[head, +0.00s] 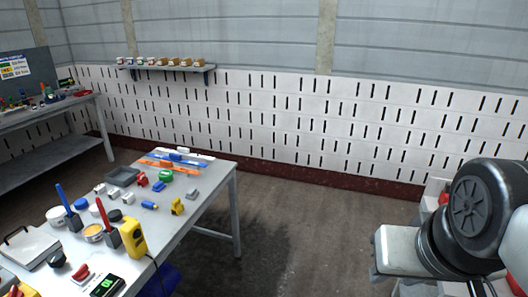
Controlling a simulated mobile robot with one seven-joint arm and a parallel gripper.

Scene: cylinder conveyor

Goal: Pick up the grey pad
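A grey table (208,220) with many small objects stands at the left. I cannot tell for sure which object is the grey pad. A small grey piece (192,194) lies near the table's right edge, beside a yellow object (177,206). A flat dark grey tray-like piece (122,176) lies farther back on the left. My arm shows only in part at the right, well apart from the table. My gripper is not in view.
Red and blue upright handles (105,212), a yellow device (133,238) and a white flat device (30,248) crowd the table's front. Orange and blue strips (170,161) lie at its back. A second bench (60,115) stands far left. The floor (300,225) right of the table is clear.

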